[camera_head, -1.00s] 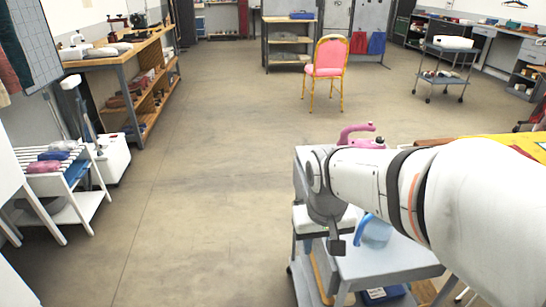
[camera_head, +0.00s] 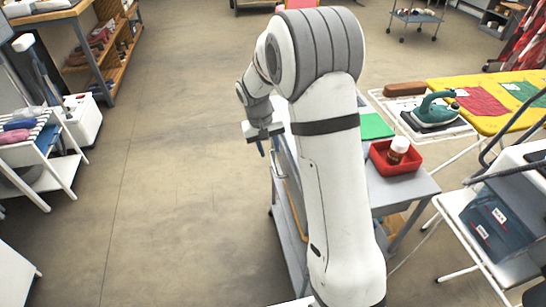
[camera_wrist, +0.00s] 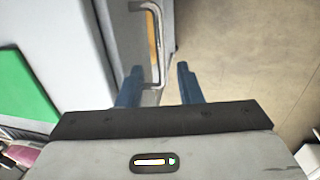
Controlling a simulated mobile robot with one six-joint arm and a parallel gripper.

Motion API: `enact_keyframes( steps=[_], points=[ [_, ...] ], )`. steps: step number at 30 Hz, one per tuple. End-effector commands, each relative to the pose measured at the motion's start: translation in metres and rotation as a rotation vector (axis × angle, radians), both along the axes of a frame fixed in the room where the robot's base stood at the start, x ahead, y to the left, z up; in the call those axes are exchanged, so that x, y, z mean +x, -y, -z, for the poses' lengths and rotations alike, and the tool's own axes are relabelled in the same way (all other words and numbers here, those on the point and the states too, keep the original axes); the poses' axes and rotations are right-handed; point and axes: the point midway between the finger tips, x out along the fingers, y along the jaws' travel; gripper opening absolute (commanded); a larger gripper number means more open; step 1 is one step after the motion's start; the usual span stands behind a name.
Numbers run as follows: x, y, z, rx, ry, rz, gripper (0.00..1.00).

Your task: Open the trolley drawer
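The trolley (camera_head: 408,188) has a grey top and stands in the middle right of the head view, partly hidden behind my arm. In the wrist view, its grey front (camera_wrist: 118,25) carries a silver bar handle (camera_wrist: 156,40). My gripper (camera_wrist: 158,68) is open, with its two blue fingers apart. The handle's near end appears between the fingers, closer to the left one; I cannot tell whether they touch. In the head view, my gripper (camera_head: 261,145) is beside the trolley's left side. The drawer's outline is mostly hidden by my arm.
A red tray (camera_head: 396,168) with a brown jar and a green item (camera_head: 375,126) are on the trolley top. A yellow ironing board (camera_head: 480,105) with a teal iron (camera_head: 436,110) stands at right. The floor (camera_head: 170,190) left of the trolley is clear.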

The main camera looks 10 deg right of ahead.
Motion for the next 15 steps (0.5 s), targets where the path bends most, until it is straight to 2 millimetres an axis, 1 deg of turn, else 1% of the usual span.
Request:
enact_keyframes(
  steps=[1, 6, 10, 15],
  points=[
    [-0.001, 0.002, 0.011, -0.001, -0.006, 0.001, 0.33],
    [-0.001, 0.007, 0.035, 0.0, -0.003, 0.002, 0.33],
    [-0.001, 0.009, 0.046, 0.0, -0.002, 0.002, 0.33],
    [-0.001, 0.01, 0.05, 0.0, -0.002, 0.002, 0.33]
  ],
)
